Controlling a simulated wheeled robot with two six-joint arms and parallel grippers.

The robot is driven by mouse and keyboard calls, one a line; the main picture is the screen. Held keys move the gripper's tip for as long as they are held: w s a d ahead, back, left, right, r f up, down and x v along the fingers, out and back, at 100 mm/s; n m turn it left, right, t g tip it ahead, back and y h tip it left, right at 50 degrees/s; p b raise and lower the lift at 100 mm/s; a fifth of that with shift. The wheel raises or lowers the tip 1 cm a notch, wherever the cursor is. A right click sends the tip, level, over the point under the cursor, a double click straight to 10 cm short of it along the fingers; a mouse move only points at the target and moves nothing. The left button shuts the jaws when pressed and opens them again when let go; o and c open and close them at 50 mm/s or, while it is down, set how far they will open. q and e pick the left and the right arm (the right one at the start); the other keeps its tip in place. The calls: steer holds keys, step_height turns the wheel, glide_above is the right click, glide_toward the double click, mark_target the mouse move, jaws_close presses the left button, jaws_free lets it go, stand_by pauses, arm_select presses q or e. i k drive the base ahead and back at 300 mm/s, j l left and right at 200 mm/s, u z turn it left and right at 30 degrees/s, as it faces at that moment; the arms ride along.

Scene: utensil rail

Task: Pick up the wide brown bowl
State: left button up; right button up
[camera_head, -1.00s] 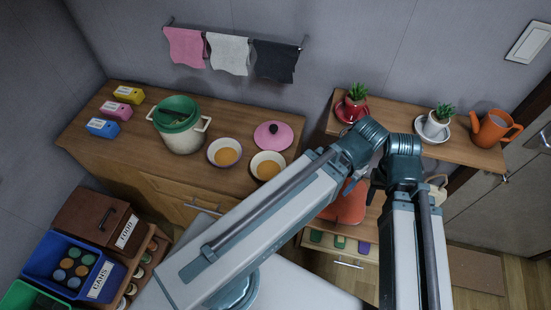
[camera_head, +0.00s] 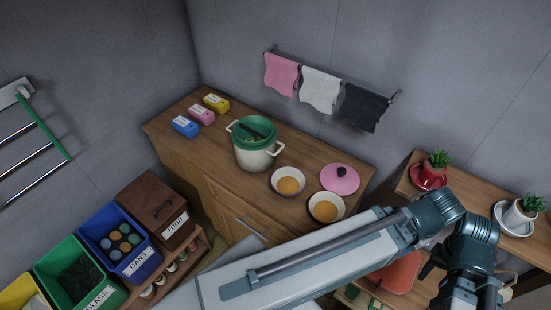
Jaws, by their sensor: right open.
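No wide brown bowl can be clearly made out. Two small round bowls stand on the wooden cabinet: one bowl (camera_head: 288,184) with a purplish outside, and a second bowl (camera_head: 326,208) with a dark outside nearer the front edge. Both are pale inside with an orange-brown middle. My right arm crosses the lower right, in front of the cabinet, bends at a teal joint and leaves through the bottom edge. Its fingers are not visible. My left gripper is not in view.
A cream pot with a green top (camera_head: 255,146), a pink lid (camera_head: 340,179) and several small boxes share the cabinet top (camera_head: 218,142). A shelf (camera_head: 465,208) with potted plants stands right. Labelled bins, including a blue bin (camera_head: 120,242), stand lower left. Towels hang behind.

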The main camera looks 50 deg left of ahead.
mark_target(326, 207)
steer(key=l+u, duration=0.15)
steer(key=u, duration=2.55)
steer(key=k, duration=0.75)
